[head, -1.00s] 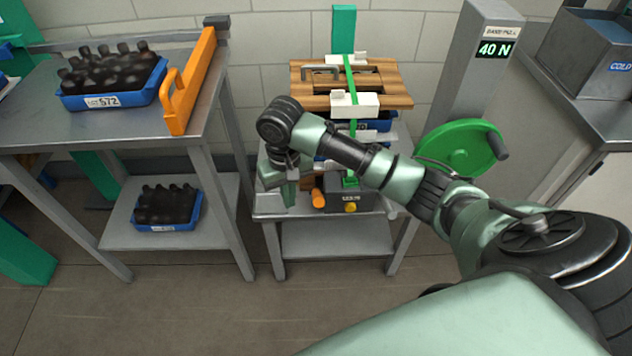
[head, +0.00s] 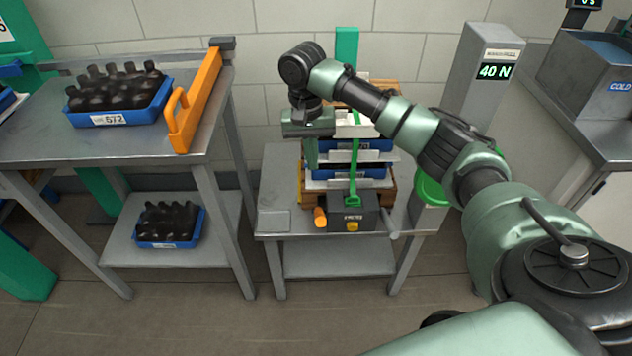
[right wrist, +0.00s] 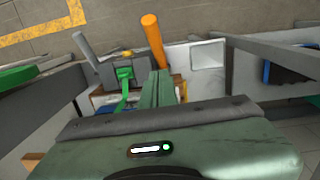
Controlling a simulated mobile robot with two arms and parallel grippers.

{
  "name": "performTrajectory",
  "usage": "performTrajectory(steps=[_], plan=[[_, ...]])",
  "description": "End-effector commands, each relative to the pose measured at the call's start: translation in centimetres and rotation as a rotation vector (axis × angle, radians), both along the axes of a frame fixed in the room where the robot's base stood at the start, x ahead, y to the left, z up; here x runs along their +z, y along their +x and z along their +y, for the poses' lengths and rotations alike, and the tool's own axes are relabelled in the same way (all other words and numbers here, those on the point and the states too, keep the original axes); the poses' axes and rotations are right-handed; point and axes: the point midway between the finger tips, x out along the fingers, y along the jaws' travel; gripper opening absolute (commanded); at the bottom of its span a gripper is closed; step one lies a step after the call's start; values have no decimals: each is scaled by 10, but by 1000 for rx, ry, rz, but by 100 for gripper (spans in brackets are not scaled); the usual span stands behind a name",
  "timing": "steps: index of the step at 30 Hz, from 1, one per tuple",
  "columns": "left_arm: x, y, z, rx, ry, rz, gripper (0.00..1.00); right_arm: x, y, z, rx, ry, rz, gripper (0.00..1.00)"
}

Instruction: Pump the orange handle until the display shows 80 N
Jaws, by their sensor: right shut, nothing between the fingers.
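The orange handle (head: 320,217) juts from the left side of a dark tensioner box (head: 366,212) at the front of the small cart. It also shows in the right wrist view (right wrist: 153,35), just beyond my fingertips. The display (head: 494,71) on the grey column reads 40 N. A green strap (head: 355,160) runs up from the box over the stack. My right gripper (head: 311,152) is raised above and behind the handle, apart from it; in the right wrist view its fingers (right wrist: 158,86) are shut and empty. My left gripper is not in view.
A stack of blue trays (head: 372,172) with wooden boards stands behind the box. A green wheel (head: 430,190) on the column is partly hidden by my arm. A table with a bottle tray (head: 118,118) and an orange bar (head: 192,105) stands left. The cart top left of the handle is clear.

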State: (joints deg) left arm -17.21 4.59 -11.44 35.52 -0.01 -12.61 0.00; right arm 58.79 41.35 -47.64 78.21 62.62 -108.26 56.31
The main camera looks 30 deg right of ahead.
Motion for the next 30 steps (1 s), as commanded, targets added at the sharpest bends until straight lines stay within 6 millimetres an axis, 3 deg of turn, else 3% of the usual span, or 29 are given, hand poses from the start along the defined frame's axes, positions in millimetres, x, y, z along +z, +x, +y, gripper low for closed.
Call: performTrajectory(steps=[14,21,30], plan=[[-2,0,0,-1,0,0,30,-95,-8,-4,1,-1,3,0],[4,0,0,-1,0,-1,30,-115,-30,3,2,-2,0,0],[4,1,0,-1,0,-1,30,-120,-35,5,1,-1,-2,0]])
